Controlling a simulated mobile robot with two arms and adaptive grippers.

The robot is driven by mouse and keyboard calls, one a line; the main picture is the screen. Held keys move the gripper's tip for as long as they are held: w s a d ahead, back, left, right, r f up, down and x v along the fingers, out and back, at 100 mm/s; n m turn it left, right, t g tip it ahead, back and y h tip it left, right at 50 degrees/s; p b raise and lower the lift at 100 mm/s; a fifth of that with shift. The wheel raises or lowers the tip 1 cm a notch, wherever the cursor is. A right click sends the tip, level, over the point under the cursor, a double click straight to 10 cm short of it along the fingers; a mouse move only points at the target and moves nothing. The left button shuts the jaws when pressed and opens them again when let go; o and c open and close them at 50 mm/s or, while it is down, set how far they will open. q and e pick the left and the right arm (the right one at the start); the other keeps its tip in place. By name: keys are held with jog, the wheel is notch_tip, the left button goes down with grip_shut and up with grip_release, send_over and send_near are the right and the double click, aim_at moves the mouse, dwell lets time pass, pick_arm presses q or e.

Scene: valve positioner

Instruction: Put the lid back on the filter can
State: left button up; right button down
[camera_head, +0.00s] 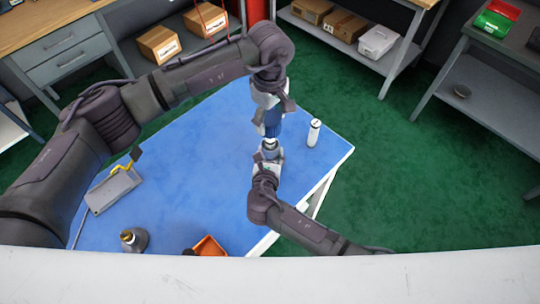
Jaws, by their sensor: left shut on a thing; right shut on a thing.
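My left gripper (270,104) points down over the blue table and is shut on a blue cylindrical part (270,124). My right gripper (268,158) reaches up from below and is shut on a small silver-white part (269,144). The two parts are in line, with the blue one just above the silver-white one in the picture. I cannot tell which is the filter can and which is the lid, or whether they touch. The fingers hide much of both parts.
A white bottle (314,133) stands on the blue table (200,180) to the right of the grippers. The table's middle left is clear.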

pick_arm(q)
send_over(270, 154)
jog(key=w, duration=0.2)
jog(key=shift+w+f, duration=0.2)
jog(key=shift+f, duration=2.3)
jog(key=shift+f, duration=0.85)
jog(key=shift+f, duration=0.6)
